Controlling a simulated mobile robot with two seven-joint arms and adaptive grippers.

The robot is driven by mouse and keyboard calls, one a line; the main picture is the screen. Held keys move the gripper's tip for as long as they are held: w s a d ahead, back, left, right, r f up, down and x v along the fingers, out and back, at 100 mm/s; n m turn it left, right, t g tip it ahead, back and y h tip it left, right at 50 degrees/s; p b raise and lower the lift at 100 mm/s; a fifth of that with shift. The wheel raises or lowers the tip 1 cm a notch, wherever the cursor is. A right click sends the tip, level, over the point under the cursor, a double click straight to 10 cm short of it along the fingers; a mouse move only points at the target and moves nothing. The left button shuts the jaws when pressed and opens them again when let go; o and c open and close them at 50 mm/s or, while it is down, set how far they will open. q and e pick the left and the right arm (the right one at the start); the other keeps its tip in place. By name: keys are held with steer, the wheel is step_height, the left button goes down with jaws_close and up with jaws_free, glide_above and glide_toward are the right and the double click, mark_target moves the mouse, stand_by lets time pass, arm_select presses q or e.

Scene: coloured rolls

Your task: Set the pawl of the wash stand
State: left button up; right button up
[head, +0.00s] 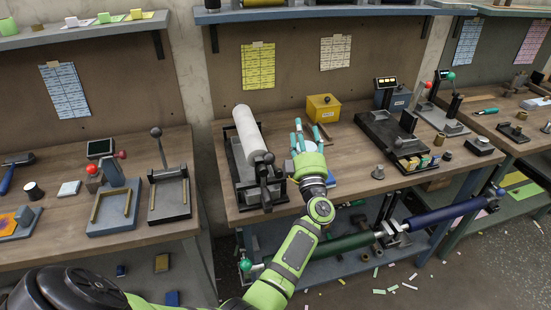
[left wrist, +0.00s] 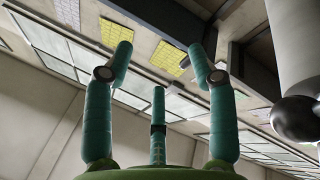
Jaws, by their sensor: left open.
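The stand (head: 235,172) with a dark frame holds a white roll (head: 248,130) on the middle bench. A dark lever with a round knob (head: 268,158) stands at the roll's near end. I cannot make out which part is the pawl or how it is set. My left gripper (head: 297,132) is open and empty, just right of the roll and apart from it, its teal fingers pointing to the back wall. In the left wrist view its fingers (left wrist: 160,65) are spread, with the white roll (left wrist: 292,45) and a dark knob (left wrist: 298,118) at the right. My right gripper is not in view.
A yellow box (head: 323,108) stands behind my left gripper. A black tray device (head: 385,132) with small blocks is to the right. Green (head: 345,245) and blue (head: 445,214) rolls lie low at the bench front. The left bench (head: 60,235) holds lever fixtures.

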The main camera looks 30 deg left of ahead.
arm_select(q)
steer(key=s+a+r+n+g+y, duration=0.1)
steer(key=a+r+n+g+y, duration=0.25)
steer(key=n+g, duration=0.3)
steer(key=n+g+h, duration=0.8)
steer(key=g, duration=0.3)
glide_toward(273, 156)
steer(key=x, duration=0.3)
steer(key=p+x, duration=0.1)
steer(key=x, duration=0.5)
steer(key=shift+a+f, duration=0.2)
steer(key=shift+f, duration=0.15)
jaws_close()
